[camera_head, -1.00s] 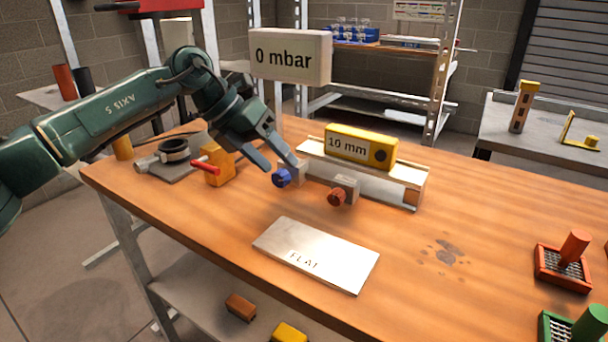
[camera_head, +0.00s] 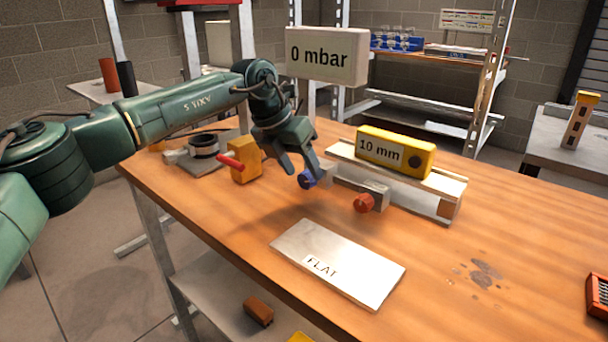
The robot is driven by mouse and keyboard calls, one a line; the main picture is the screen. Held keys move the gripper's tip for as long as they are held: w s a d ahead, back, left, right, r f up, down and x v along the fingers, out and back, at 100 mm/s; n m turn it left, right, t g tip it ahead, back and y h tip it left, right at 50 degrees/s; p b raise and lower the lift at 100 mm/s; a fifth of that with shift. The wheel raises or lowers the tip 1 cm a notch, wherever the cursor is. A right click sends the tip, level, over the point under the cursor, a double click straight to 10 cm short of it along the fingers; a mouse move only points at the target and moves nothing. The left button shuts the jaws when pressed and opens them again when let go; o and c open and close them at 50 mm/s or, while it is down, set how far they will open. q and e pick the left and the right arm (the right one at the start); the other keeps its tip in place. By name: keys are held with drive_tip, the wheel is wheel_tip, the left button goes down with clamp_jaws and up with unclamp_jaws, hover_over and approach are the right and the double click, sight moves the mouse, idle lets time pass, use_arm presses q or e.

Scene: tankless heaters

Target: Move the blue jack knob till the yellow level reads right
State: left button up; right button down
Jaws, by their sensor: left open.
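The blue jack knob (camera_head: 306,179) is at the left end of the low rail stand, on the wooden bench. The yellow level (camera_head: 396,152) lies on top of the stand and reads "10 mm". My left gripper (camera_head: 301,172) is open, its fingers pointing down at the blue knob. One finger overlaps the knob and partly hides it; I cannot tell whether they touch. A red knob (camera_head: 364,203) sits to the right on a grey block at the front of the stand. My right gripper is not in view.
A metal plate marked "FLAT" (camera_head: 338,262) lies in front of the stand. A yellow block with a red handle (camera_head: 243,165) and a clamp-like fixture (camera_head: 203,147) stand to the left. A "0 mbar" sign (camera_head: 327,54) rises behind. The bench's right part is mostly clear.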

use_arm(q)
drive_tip(key=shift+x, duration=1.05)
drive_tip(key=c, duration=1)
drive_tip(key=shift+o, duration=0.2)
drive_tip(key=shift+d, duration=0.1)
